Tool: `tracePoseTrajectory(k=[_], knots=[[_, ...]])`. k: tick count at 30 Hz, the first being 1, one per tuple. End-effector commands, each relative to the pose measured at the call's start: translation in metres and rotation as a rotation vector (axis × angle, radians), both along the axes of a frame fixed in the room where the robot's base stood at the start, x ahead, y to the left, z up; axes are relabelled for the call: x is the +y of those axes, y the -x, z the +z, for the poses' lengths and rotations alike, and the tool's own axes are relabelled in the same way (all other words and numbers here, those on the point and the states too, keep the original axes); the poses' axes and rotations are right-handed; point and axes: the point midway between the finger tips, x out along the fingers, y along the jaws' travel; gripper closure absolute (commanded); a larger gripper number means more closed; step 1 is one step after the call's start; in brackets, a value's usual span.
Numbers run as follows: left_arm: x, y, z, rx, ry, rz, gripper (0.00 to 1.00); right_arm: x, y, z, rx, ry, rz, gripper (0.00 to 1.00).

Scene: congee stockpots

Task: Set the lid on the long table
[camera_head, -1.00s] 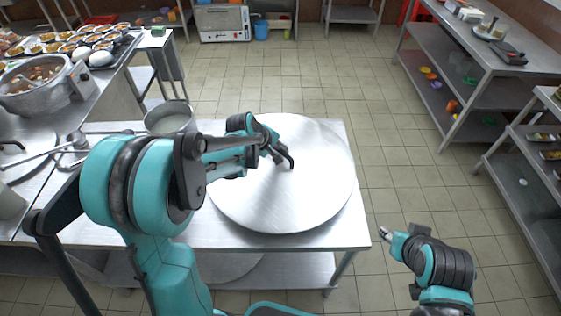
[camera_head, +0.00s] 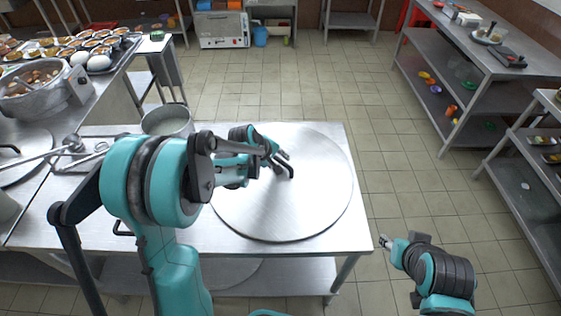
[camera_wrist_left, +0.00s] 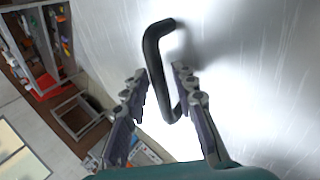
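The lid is a large round brushed-metal disc (camera_head: 315,205) with a bent black handle. In the head view it lies flat over the right part of the long steel table (camera_head: 357,235), apparently resting on it. My left gripper (camera_head: 284,166) is over the lid's middle, at the handle. In the left wrist view the handle (camera_wrist_left: 154,55) runs between the two fingers of the left gripper (camera_wrist_left: 161,72), which stand apart with a gap on each side. My right gripper (camera_head: 385,241) is off the table's right front corner; its fingers are too small to read.
A large pot of food (camera_head: 38,88) and dishes are on the left counter. Steel shelves (camera_head: 470,80) stand at the right. Tiled floor (camera_head: 300,85) is clear behind the table.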

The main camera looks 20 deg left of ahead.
Motion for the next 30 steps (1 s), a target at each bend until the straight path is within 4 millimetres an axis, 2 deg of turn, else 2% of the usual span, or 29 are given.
tracePoseTrajectory(k=[11,14,24,30], knots=[[0.001,0.001,0.006,0.0,0.0,0.0,0.67,0.0,0.0,0.004,0.0,0.0,0.0,0.6],[0.004,0.008,0.018,0.001,0.001,0.002,0.67,0.0,0.0,0.01,0.0,0.0,0.0,0.6],[0.025,0.044,0.08,0.0,0.0,0.002,0.67,0.0,0.0,0.037,0.0,0.0,0.0,0.6],[0.031,0.056,0.1,0.0,0.0,0.0,0.67,0.0,0.0,0.045,0.0,0.0,0.0,0.6]])
